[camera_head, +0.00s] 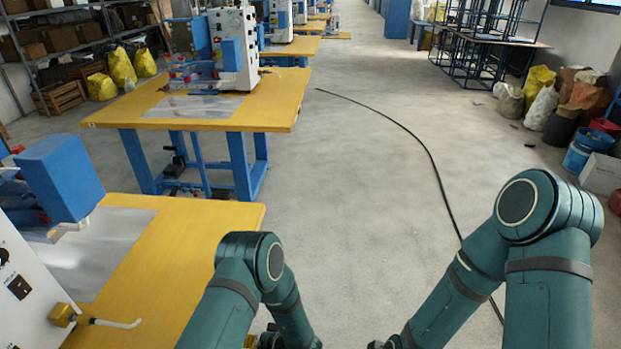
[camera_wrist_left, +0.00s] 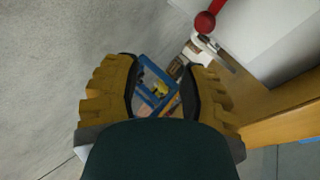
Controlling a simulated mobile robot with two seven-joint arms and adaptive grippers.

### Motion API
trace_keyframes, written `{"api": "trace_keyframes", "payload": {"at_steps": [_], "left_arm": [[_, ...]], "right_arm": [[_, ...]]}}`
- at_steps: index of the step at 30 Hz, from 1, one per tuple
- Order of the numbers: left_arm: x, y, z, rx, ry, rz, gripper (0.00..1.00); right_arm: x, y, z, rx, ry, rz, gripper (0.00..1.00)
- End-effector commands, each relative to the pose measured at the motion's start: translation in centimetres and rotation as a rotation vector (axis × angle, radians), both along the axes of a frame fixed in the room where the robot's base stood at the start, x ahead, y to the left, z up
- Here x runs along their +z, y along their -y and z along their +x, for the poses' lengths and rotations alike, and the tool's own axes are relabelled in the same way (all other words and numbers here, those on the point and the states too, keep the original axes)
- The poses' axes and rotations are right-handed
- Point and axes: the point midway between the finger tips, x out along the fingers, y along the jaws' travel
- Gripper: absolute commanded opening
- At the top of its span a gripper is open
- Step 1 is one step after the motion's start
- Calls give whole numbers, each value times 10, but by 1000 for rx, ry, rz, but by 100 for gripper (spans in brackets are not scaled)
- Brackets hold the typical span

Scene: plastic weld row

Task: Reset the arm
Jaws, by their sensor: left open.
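My left arm (camera_head: 245,285) bends down beside the right edge of the near yellow table, with its lower end at the bottom of the head view. In the left wrist view my left gripper (camera_wrist_left: 165,85) is open, its two yellow-brown fingers apart, with nothing held between them. My right arm (camera_head: 545,250) is bent at the lower right of the head view, its forearm slanting down to the left. Only a dark bit of its far end shows at the bottom edge, so the state of its gripper is hidden.
The near yellow table (camera_head: 200,235) carries a white and blue machine (camera_head: 60,180). A second yellow table (camera_head: 270,108) with a similar machine stands beyond. A black cable (camera_head: 428,150) lies on the open grey floor. Bags and buckets (camera_head: 588,145) line the right wall.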

Motion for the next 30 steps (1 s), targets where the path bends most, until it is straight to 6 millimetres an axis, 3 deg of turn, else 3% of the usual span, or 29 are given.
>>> {"api": "trace_keyframes", "payload": {"at_steps": [4,8,11,15,22,26,30], "left_arm": [[3,6,15,-66,106,-332,42],[11,21,11,-95,135,-623,42],[24,37,-4,-100,114,-837,42],[47,56,-42,-81,27,-1092,42],[79,70,-103,-36,-145,-1307,42],[86,72,-117,-24,-189,-1340,42],[86,73,-118,-25,-193,-1342,42]], "right_arm": [[0,0,0,0,0,0,100],[0,0,0,0,0,0,100],[0,0,0,0,0,0,100],[0,0,0,0,0,0,100],[0,0,0,0,0,0,100],[0,0,0,0,0,0,100],[0,0,0,0,0,0,100]]}}
